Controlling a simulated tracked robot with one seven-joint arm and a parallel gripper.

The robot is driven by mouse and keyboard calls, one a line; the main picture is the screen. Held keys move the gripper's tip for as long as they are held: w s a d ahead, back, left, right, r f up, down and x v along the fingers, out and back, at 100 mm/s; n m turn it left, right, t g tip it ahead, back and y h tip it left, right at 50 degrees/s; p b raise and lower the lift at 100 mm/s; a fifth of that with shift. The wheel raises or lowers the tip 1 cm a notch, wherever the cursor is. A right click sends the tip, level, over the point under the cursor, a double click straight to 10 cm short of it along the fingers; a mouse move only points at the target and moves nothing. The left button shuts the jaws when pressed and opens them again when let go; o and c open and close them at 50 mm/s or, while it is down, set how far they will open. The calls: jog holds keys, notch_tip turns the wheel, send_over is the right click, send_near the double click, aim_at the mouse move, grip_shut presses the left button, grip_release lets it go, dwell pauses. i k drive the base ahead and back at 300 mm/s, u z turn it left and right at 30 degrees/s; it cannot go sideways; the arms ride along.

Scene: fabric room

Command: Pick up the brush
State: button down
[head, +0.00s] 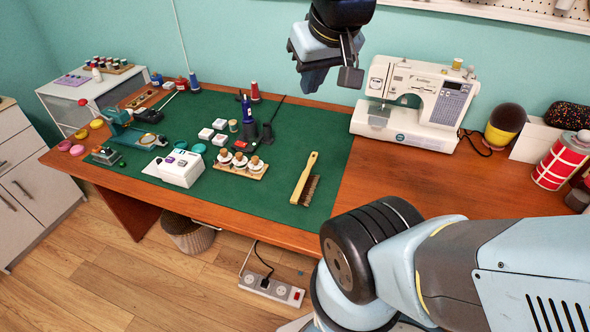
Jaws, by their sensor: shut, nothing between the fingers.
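The brush (302,181) lies on the green mat (270,205), toward the mat's right front edge. It has a yellowish wooden handle pointing away from me and dark brown bristles on its right side near the front end. My gripper (333,80) hangs at the top of the head view, high above the table and well apart from the brush. It is shut and empty.
A white sewing machine (419,102) stands at the back right of the mat. Bare wooden tabletop (425,180) is right of the brush.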

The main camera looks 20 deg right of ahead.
aim_at(304, 179)
jog(key=u, duration=0.8)
jog(key=k, duration=1.4)
jog(key=z, duration=0.4)
jog(key=i, duration=1)
jog(key=u, duration=0.05)
